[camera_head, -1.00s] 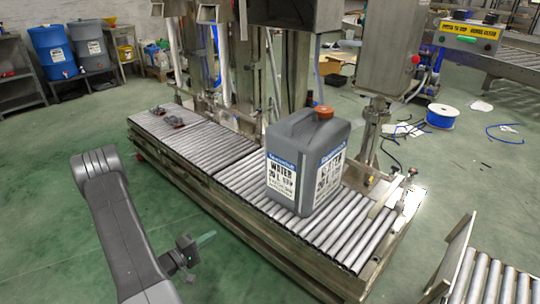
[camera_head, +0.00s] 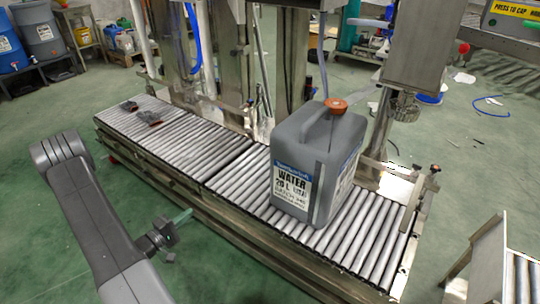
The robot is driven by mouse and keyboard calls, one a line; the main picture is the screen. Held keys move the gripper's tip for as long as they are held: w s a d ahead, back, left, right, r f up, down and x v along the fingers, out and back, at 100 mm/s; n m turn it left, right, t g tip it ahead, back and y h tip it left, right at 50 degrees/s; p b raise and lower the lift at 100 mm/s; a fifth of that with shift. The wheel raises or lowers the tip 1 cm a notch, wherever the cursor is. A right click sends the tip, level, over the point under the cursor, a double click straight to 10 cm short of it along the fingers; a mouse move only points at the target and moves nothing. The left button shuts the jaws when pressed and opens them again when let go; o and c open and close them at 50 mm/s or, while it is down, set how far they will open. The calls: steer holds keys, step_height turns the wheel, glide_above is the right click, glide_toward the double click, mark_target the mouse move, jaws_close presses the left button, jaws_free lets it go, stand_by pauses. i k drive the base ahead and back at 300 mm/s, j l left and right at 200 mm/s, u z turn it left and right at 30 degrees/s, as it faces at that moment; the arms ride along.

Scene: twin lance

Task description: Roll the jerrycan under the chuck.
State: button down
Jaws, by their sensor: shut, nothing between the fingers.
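The grey jerrycan (camera_head: 312,165) with an orange cap (camera_head: 336,104) and a white "WATER 20 L" label stands upright on the right section of the roller conveyor (camera_head: 235,172). A steel head (camera_head: 425,45) hangs on a post at the right, behind the can. My gripper (camera_head: 180,222), with green fingertips, is shut and empty. It shows left of the can, in front of the conveyor's near side, well apart from the can.
Two small dark parts (camera_head: 141,113) lie on the left conveyor section. Steel posts (camera_head: 290,75) rise behind the rollers. A separate roller table (camera_head: 520,275) is at the lower right.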

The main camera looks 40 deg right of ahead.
mark_target(315, 152)
steer(key=i+l, duration=0.1)
steer(key=i, duration=0.7)
steer(key=i+z, duration=0.35)
steer(key=z, duration=1.05)
